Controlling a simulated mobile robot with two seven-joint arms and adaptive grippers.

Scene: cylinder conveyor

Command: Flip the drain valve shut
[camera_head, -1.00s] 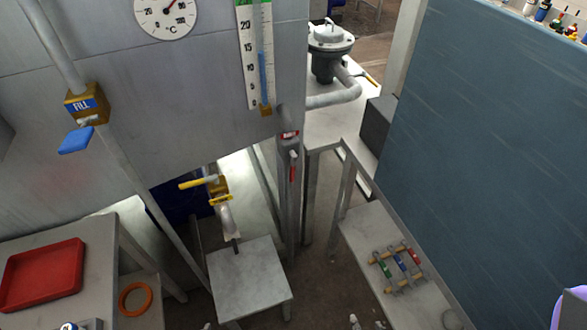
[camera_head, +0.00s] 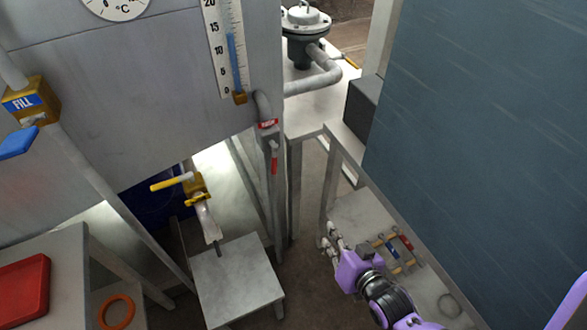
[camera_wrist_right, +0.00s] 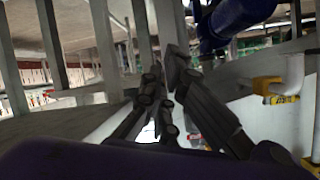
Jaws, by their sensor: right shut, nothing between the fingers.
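Two valves show on the pipework at the tank's lower edge, and I cannot read which is marked as the drain. One has a red label (camera_head: 268,124) and a red lever (camera_head: 275,158) hanging down along its vertical pipe. The other is a yellow valve (camera_head: 196,188) with a yellow handle (camera_head: 172,182) sticking out sideways above a pale spout. My right gripper (camera_head: 333,238) is shut and empty, right of both valves and apart from them, over the low bench. In the right wrist view its fingers (camera_wrist_right: 165,78) are together. My left gripper is not in view.
The grey tank (camera_head: 130,110) fills the left, with the blue-handled FILL valve (camera_head: 25,103). A small stool (camera_head: 238,282) stands below the yellow valve. A tall blue-grey panel (camera_head: 470,140) bounds the right. Table legs stand between my right gripper and the pipes.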

